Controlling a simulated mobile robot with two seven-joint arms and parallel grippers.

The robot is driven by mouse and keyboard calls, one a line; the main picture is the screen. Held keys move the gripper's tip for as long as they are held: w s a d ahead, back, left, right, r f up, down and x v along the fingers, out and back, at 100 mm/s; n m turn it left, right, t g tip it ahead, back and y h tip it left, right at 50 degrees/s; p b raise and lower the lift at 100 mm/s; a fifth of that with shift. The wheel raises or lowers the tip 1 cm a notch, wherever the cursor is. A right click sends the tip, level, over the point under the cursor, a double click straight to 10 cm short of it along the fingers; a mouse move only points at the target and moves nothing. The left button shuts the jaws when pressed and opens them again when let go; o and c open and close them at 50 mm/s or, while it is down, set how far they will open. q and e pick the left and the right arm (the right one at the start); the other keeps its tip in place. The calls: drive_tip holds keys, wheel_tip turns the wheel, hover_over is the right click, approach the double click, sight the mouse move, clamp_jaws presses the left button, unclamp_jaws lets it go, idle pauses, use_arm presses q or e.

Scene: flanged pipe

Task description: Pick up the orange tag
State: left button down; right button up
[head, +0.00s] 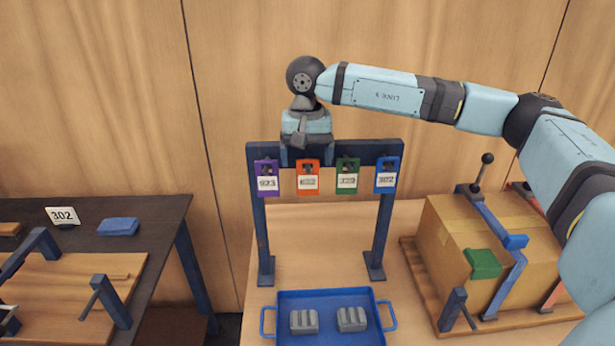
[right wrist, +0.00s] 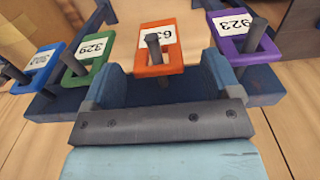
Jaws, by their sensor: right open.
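The orange tag (head: 308,182) hangs on the dark blue rack (head: 225,150), second from the left, with a white number label. In the right wrist view the orange tag (right wrist: 158,70) hangs on a grey peg. My right gripper (head: 306,160) is open at the rack's top bar, just above the orange tag. In the right wrist view its two fingers (right wrist: 160,74) stand either side of the tag's near end, apart from it as far as I can tell. My left gripper is not in view.
A purple tag (head: 266,178) hangs left of the orange one; a green tag (head: 347,177) and a blue tag (head: 387,175) hang right, closely spaced. A blue tray (head: 323,294) with two grey blocks sits below. A strapped cardboard box (head: 450,257) stands right.

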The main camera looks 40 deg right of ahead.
sight(308, 178)
wheel_tip(308, 178, down, 4)
drive_tip(key=shift+s+d+p, duration=0.1)
drive_tip(key=shift+p, duration=0.25)
drive_tip(key=c, duration=1)
